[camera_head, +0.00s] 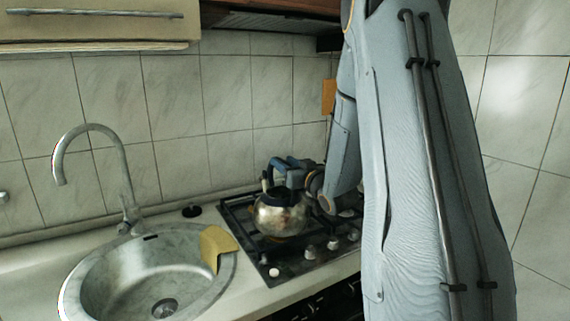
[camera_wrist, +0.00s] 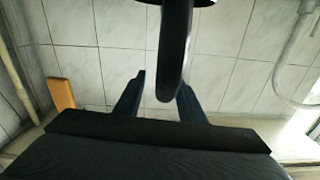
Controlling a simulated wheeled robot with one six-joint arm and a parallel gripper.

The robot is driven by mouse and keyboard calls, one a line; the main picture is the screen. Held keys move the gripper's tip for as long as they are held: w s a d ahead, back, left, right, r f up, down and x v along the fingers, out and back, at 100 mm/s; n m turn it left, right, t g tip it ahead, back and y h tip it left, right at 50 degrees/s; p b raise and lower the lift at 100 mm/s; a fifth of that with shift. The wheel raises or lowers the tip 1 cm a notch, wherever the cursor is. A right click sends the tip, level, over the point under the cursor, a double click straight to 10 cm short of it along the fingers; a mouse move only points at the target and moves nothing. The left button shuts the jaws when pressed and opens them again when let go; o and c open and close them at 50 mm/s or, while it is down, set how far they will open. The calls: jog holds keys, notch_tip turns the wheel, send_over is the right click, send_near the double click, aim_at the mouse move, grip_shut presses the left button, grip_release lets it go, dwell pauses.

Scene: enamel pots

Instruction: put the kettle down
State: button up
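The kettle (camera_head: 283,217), a round, worn metal one with a dark handle, is at the hob (camera_head: 262,243) and looks upright. Whether its base touches the grate I cannot tell for certain. My gripper (camera_head: 270,176) is at the top of the kettle, by its handle. In the wrist view the dark handle (camera_wrist: 174,50) runs down between the two fingers of my gripper (camera_wrist: 162,85). A gap shows between the left finger and the handle, so the fingers look open around it. The right fingertip is partly hidden by the handle.
A round metal sink (camera_head: 92,278) with a curved tap (camera_head: 125,175) is to the left. A yellow cloth or sponge (camera_head: 217,246) lies on its rim. The tiled wall (camera_head: 175,105) is close behind the hob. An orange block (camera_head: 328,97) is on the wall.

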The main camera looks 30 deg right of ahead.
jog(key=shift+r, duration=0.3)
jog(key=s+b, duration=0.2)
jog(key=s, duration=1)
jog(key=shift+d+f, duration=0.15)
jog(key=shift+d, duration=0.1)
